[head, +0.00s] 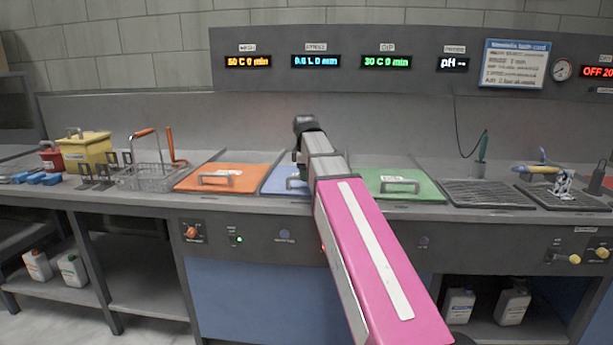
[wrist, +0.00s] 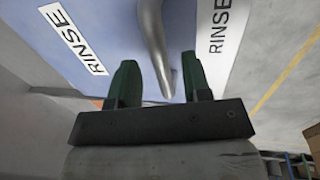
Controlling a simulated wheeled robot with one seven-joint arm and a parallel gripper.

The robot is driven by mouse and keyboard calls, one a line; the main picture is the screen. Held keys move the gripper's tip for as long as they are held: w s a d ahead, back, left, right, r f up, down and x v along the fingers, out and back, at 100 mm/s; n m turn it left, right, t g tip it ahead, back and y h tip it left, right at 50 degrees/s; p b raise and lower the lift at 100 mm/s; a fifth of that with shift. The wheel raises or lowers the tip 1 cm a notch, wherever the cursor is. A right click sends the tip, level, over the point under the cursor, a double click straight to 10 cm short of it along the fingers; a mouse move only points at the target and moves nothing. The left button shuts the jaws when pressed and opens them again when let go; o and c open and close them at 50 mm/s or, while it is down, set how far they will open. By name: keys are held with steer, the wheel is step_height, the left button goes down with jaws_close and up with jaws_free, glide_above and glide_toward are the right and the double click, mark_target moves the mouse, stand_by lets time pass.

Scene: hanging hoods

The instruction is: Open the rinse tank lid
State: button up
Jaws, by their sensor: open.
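The rinse tank lid (head: 275,181) is the blue panel between the orange and green lids, and it lies flat on the bench. My arm covers most of it in the head view. In the wrist view the blue lid (wrist: 115,22) carries a white RINSE label (wrist: 73,38), and its grey bar handle (wrist: 153,45) shows between my fingers. My gripper (wrist: 160,75) is open, with one green finger on each side of the handle in the picture. I cannot tell whether either finger touches it. In the head view the fingertips are hidden behind my arm.
The orange lid (head: 228,178) is to the left and the green lid (head: 398,186) to the right, both flat with handles. A wire basket (head: 150,177) stands farther left. The grey panel with displays (head: 420,62) hangs above the back of the bench.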

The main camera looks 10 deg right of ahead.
steer(key=shift+w+f, duration=0.1)
steer(key=shift+f, duration=0.45)
jaws_close()
steer(key=w+d, duration=0.2)
steer(key=w, duration=0.6)
steer(key=w+d, duration=0.2)
steer(key=w, duration=0.6)
steer(key=w+d, duration=0.2)
steer(key=w, duration=0.7)
steer(key=shift+d, duration=0.4)
steer(key=shift+s, duration=0.1)
jaws_free()
step_height(320, 180, up, 11)
steer(key=s, duration=0.2)
steer(key=shift+a+f, duration=0.15)
steer(key=shift+a, duration=0.15)
